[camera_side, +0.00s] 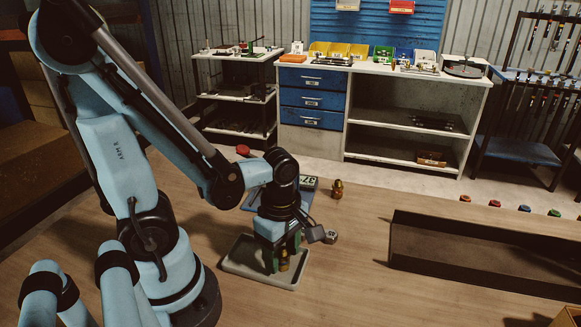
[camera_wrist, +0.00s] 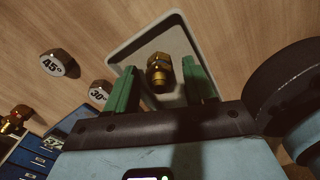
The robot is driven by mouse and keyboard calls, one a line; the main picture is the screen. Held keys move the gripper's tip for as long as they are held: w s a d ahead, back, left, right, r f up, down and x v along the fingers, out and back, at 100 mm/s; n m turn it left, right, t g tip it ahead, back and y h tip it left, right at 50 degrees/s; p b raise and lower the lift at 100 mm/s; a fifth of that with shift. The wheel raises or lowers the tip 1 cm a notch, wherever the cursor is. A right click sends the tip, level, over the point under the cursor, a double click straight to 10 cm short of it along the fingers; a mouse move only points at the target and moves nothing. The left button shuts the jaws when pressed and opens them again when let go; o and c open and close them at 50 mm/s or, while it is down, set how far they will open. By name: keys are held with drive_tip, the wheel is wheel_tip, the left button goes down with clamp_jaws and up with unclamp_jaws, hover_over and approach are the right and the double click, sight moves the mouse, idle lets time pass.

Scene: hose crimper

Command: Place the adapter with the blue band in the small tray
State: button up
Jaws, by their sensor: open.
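A brass adapter (camera_side: 283,262) stands in the small grey tray (camera_side: 240,262), below my gripper. In the wrist view the adapter (camera_wrist: 160,72) sits between the two green fingers, over the floor of the tray (camera_wrist: 182,32), with a gap on each side. No blue band can be made out on it in either view. My gripper (camera_side: 283,250) is open, its fingers low inside the tray area around the adapter. In the wrist view my gripper (camera_wrist: 158,85) shows both fingertips apart. A second brass adapter (camera_side: 337,190) with a reddish band stands outside the tray.
Hex blocks marked 45° (camera_wrist: 52,63) and 30° (camera_wrist: 100,92) lie beside the tray. The tabletop between is clear.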

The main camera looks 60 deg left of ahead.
sight(282, 247)
drive_tip(key=shift+r, duration=5.85)
drive_tip(key=w+m+t, duration=0.3)
drive_tip(key=w+m, duration=0.1)
drive_tip(key=m, duration=0.7)
drive_tip(key=w+m+t, duration=0.4)
drive_tip(key=m, duration=0.7)
drive_tip(key=shift+d+r, duration=0.2)
drive_tip(key=shift+r, duration=0.05)
